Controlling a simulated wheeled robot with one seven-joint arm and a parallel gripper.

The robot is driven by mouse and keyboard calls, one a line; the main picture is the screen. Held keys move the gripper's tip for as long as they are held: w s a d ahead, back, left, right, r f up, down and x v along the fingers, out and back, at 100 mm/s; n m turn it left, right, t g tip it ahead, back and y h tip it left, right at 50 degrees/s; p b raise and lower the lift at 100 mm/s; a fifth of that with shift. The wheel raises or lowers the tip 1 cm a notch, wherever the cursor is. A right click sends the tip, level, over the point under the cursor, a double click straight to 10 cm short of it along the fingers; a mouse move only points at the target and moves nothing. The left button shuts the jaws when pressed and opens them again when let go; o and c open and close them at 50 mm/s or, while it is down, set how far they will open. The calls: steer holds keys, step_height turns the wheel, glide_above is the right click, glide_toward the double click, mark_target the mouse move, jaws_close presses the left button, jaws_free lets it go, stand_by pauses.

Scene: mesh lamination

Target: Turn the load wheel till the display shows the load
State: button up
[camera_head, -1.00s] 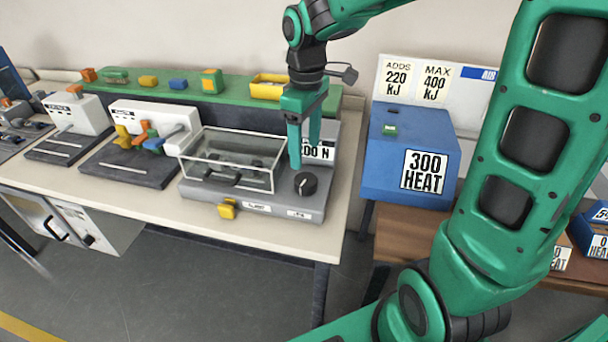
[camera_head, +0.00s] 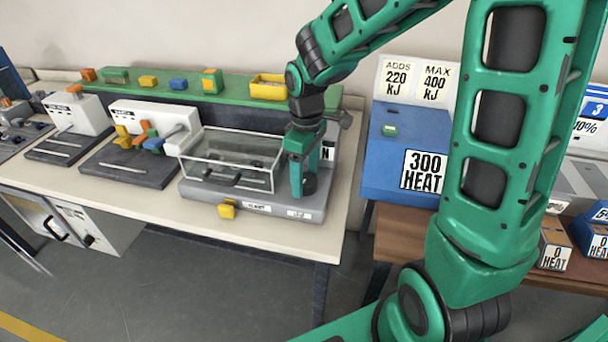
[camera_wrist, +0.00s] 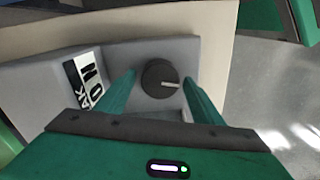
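The load wheel (camera_wrist: 160,79) is a dark round knob with a pale pointer line, on the right end of a grey machine (camera_head: 250,203). In the wrist view my gripper (camera_wrist: 160,88) is open, with one green finger on each side of the knob; I cannot tell whether they touch it. In the head view the fingers (camera_head: 304,185) reach down over the knob and hide much of it. The display (camera_wrist: 88,80) is a white panel beside the knob.
A clear box cover (camera_head: 230,160) stands on the machine just left of my gripper. A blue box (camera_head: 385,170) marked 300 HEAT stands to the right. A green shelf (camera_head: 225,97) with coloured blocks runs behind. Floor shows in front of the bench.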

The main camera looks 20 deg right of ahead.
mark_target(306, 178)
steer(key=c, duration=0.8)
steer(key=shift+m, duration=0.9)
steer(key=o, duration=1)
steer(key=shift+o, duration=0.2)
step_height(306, 178, up, 11)
steer(key=shift+f, duration=0.15)
